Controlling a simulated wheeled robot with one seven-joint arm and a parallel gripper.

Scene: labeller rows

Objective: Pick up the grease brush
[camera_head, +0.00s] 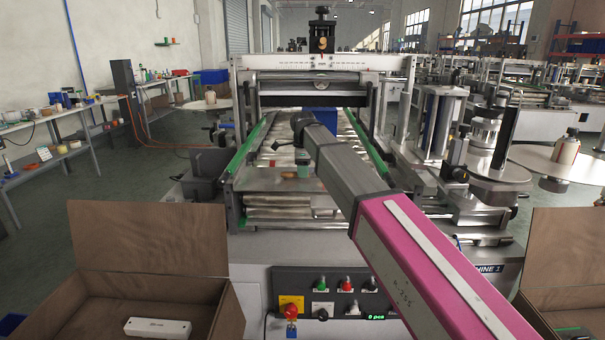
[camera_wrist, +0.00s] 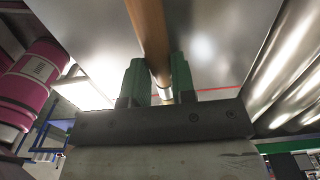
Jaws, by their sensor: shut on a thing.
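The grease brush (camera_wrist: 152,38) shows in the wrist view as a long brown handle with a pale metal band near its lower end. My gripper (camera_wrist: 159,78) has two green fingers, one on each side of the handle near the band, and is shut on it. The brush's bristles are hidden behind the gripper body.
An open cardboard box (camera_head: 150,240) with a white item (camera_head: 157,327) stands at lower left. Another box (camera_head: 565,255) is at lower right. A control panel (camera_head: 335,293) is on the machine front. Green rails (camera_head: 245,147) flank the bed. Metal rollers (camera_wrist: 285,75) lie close in the wrist view.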

